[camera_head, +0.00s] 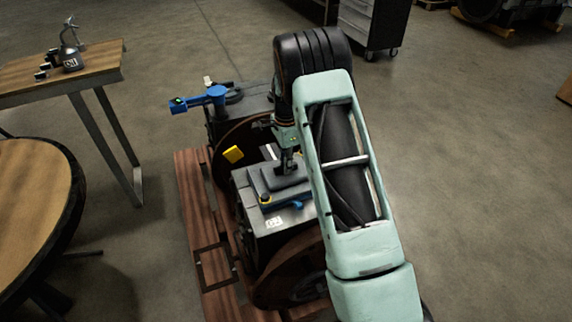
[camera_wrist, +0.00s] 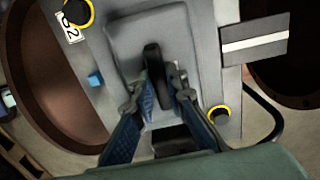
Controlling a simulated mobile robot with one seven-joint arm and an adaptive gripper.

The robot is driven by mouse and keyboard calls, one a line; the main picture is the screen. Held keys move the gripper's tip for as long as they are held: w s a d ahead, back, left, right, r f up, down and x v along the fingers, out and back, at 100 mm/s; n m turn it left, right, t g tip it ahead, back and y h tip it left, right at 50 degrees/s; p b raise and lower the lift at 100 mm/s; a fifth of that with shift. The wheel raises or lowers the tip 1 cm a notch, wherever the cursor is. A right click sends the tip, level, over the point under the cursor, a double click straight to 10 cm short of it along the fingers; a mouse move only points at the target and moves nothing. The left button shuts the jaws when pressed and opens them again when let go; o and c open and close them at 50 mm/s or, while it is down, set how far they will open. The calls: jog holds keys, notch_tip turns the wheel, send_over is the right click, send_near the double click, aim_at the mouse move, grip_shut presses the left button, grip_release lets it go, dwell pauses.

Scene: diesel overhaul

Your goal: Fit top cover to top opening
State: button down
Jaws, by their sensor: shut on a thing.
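The top cover (camera_head: 270,183) is a grey plate with a dark upright handle, over the top of the engine block (camera_head: 288,218). My gripper (camera_head: 288,162) comes down on it from above. In the wrist view my gripper (camera_wrist: 161,90) has its two blue-padded fingers closed on the handle (camera_wrist: 152,62) of the top cover (camera_wrist: 125,42). The cover lies over the grey engine top, turned slightly in that view. A dark gap (camera_wrist: 176,140) shows below the fingers. The top opening is mostly hidden under the cover, and I cannot tell whether the cover is seated.
The engine stands on a reddish wooden pallet (camera_head: 190,192). Yellow-ringed knobs (camera_wrist: 219,114) flank the cover. Wooden tables (camera_head: 35,190) stand left; open floor lies right.

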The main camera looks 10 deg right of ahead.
jog(key=shift+w+f+b, duration=0.1)
jog(key=shift+f+b, duration=0.4)
jog(key=shift+f, duration=0.3)
dwell(0.7)
jog(key=c, duration=1.9)
grip_release()
jog(key=shift+c, duration=0.2)
jog(key=shift+o, duration=0.5)
jog(key=shift+f, duration=0.1)
